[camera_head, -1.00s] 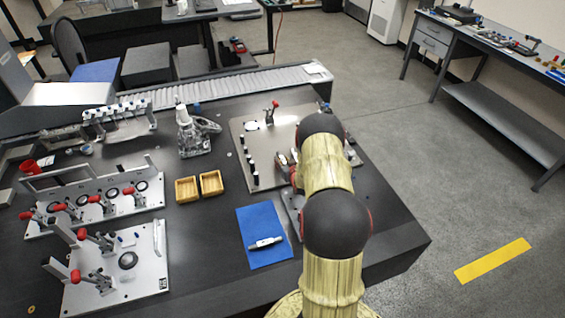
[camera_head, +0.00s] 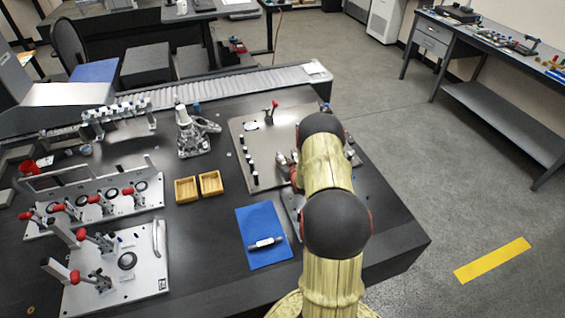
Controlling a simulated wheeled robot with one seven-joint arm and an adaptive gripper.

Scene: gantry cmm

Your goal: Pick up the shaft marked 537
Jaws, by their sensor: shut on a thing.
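My arm (camera_head: 325,180) stands over the right part of the dark bench and hides my gripper, so I cannot see its jaws or what is between them. A pale, silvery shaft (camera_head: 265,243) lies on the blue mat (camera_head: 252,225), left of my arm. Its marking is too small to read. A small grey metal part (camera_head: 283,159) shows just left of my arm over the metal plate; I cannot tell what it is. No number 537 is legible anywhere.
Two wooden trays (camera_head: 186,190) sit left of the metal fixture plate (camera_head: 248,178) with black pins. Clamp fixtures with red handles (camera_head: 127,260) fill the bench's left side. A roller conveyor (camera_head: 230,90) runs behind. Dark bench surface between trays and mat is clear.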

